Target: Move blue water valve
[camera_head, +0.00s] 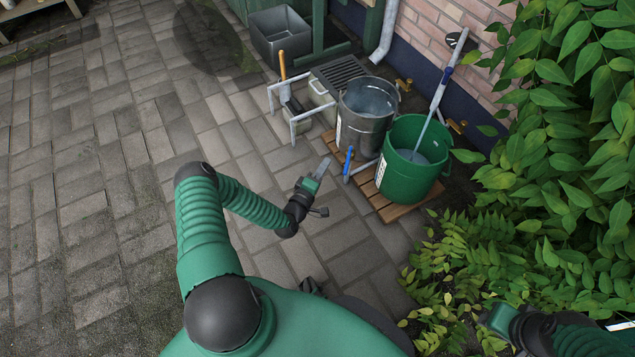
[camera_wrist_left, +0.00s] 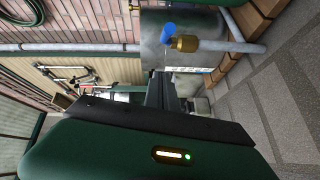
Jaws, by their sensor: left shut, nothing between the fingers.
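The blue water valve (camera_head: 348,161) is a small upright blue handle in front of the metal bucket. In the left wrist view the blue handle (camera_wrist_left: 168,32) sits on a brass fitting (camera_wrist_left: 185,43) on a grey pipe. My left gripper (camera_head: 324,166) is shut and empty, just left of the valve and apart from it. Its dark fingers (camera_wrist_left: 162,92) show in the left wrist view, with the valve beyond them. My right gripper (camera_head: 499,318) is at the lower right among leaves; its fingers cannot be made out.
The metal bucket (camera_head: 366,124) and a green bucket (camera_head: 408,182) with a blue-and-white handled tool stand on wooden slats (camera_head: 395,211). A grey bin (camera_head: 280,38) and a bent grey pipe frame (camera_head: 299,121) lie farther back. Leafy plants (camera_head: 560,170) crowd the right. Paving at left is clear.

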